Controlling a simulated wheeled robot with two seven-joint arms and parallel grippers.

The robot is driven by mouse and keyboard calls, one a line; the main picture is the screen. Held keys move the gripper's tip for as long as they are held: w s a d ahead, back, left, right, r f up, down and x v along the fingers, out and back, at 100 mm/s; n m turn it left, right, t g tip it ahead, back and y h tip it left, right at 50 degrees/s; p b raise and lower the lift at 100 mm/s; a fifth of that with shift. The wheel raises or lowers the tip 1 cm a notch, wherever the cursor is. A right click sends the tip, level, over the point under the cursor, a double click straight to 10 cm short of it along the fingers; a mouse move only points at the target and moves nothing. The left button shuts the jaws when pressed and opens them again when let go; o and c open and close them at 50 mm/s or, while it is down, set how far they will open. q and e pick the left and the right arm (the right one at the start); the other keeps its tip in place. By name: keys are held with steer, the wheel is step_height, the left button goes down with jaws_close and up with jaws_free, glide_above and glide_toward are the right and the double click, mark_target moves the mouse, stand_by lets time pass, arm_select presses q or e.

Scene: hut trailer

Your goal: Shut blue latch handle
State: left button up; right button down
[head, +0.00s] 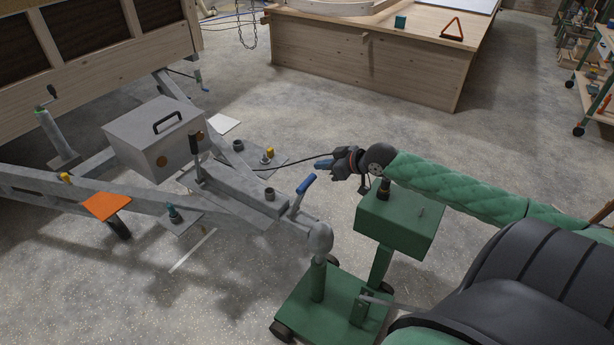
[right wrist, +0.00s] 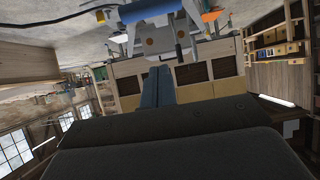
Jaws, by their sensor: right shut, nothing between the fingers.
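The blue latch handle (head: 306,184) sticks up at a tilt from the grey trailer coupling, near the front end of the drawbar (head: 260,205). My right gripper (head: 322,165) is just beyond and to the right of the handle in the head view, with a visible gap between them. Its blue fingers are together and empty, pointing left toward the trailer; they also show in the right wrist view (right wrist: 158,88). My left gripper is not in view.
A green wheeled stand (head: 325,305) carries the coupling end. A grey box (head: 150,140) and an orange plate (head: 106,206) are on the trailer frame. A black cable runs behind the handle. A wooden bench (head: 370,60) stands at the back, with open floor before it.

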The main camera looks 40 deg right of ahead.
mark_target(307, 182)
stand_by(0.3)
